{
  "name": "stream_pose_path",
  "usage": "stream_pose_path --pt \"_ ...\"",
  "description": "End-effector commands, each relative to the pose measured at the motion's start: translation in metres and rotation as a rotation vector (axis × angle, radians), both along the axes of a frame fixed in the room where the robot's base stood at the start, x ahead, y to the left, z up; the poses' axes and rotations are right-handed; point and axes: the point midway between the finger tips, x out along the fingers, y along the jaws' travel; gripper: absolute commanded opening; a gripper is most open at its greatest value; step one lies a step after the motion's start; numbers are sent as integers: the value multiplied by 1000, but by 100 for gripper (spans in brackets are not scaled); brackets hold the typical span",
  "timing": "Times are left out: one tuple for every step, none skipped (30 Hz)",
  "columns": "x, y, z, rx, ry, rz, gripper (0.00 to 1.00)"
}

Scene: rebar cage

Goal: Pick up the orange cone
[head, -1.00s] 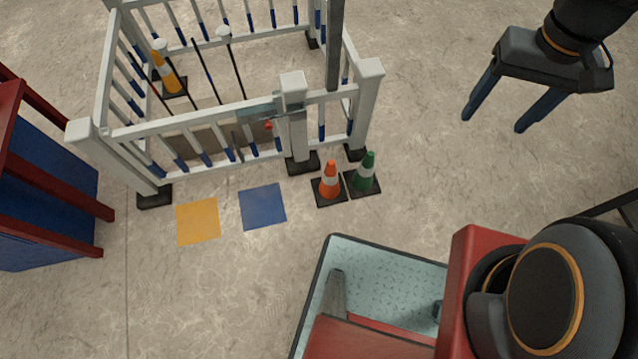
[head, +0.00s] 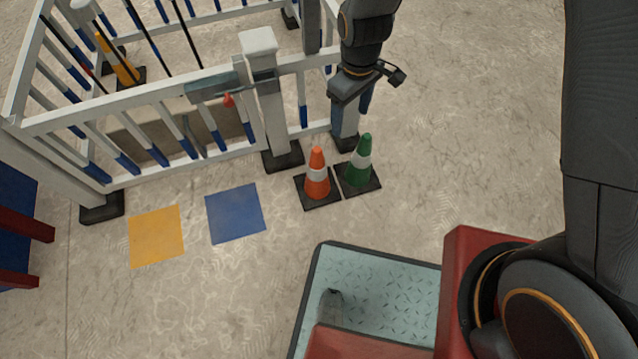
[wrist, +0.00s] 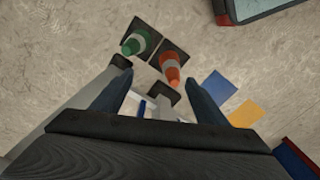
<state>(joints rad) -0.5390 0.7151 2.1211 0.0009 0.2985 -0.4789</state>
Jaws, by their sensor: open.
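My gripper (head: 352,106) is raised near the fence corner, above and behind the cones. In the wrist view my gripper (wrist: 158,88) has its two fingers wide apart with nothing between them. It touches neither cone.
The white fence (head: 268,100) with a grey latch bar (head: 213,88) stands behind the cones. A yellow square (head: 156,235) and a blue square (head: 235,213) lie flat on the floor. Open floor lies to the right.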

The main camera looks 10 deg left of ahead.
Motion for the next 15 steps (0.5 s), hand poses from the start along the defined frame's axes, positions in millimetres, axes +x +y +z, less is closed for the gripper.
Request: stream_pose_path --pt "2 14 -38 -3 5 50 67" --pt "2 20 -53 -4 5 79 67" --pt "2 30 -71 -3 5 114 67" --pt "2 36 -84 -4 5 141 67" --pt "1 42 -97 -5 6 165 67" --pt "1 50 -112 -4 6 195 67" --pt "0 54 -123 -5 6 216 67" --pt "-1 59 -132 -4 6 234 67" --pt "-2 64 -143 -4 6 256 67" --pt "-2 67 -149 -5 6 271 67" --pt "-3 70 -155 -5 6 283 67" --pt "-4 73 -161 -6 6 295 67" --pt "-4 75 -165 -5 5 303 67" --pt "-5 76 -168 -5 5 309 67" --pt "-5 78 -171 -5 5 316 67"
